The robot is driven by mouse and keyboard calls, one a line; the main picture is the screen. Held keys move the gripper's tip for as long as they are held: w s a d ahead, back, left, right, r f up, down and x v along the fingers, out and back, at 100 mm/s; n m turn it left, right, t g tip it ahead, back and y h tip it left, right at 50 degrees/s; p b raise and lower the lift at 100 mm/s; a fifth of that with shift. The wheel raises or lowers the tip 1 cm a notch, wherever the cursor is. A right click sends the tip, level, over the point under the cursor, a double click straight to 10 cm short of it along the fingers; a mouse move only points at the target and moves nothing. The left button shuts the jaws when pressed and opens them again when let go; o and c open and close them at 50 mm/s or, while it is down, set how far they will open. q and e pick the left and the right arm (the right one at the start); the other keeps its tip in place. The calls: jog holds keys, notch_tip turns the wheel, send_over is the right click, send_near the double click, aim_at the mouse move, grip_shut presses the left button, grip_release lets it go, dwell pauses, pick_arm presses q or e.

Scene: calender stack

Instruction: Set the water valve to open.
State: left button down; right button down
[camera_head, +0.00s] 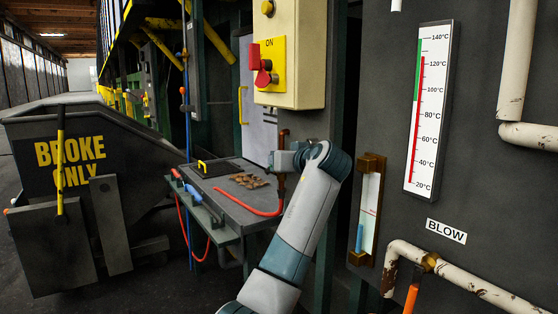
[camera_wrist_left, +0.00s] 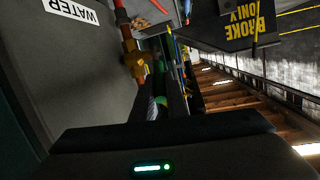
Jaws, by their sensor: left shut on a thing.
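The water valve is a brass body (camera_wrist_left: 134,58) on a reddish pipe, beside a WATER label (camera_wrist_left: 72,10) in the left wrist view. A green handle (camera_wrist_left: 160,99) shows between the dark fingers of my left gripper (camera_wrist_left: 163,88), which is shut on it. In the head view my left arm rises at the middle and its wrist bends left by a rusty pipe (camera_head: 282,145); the valve and fingertips are hidden there. I cannot tell the handle's exact angle. My right gripper is in neither view.
A grey side table (camera_head: 236,196) with a red hose stands behind my arm. A yellow-labelled ON switch box (camera_head: 290,55) hangs above it. At right are a thermometer (camera_head: 430,110), a gauge (camera_head: 367,210) and a BLOW pipe (camera_head: 480,288). A BROKE ONLY bin (camera_head: 120,135) stands left.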

pick_arm(q)
jog(key=shift+r, duration=0.1)
jog(key=c, duration=1.7)
grip_release()
jog(key=shift+c, duration=0.2)
jog(key=shift+d, duration=0.1)
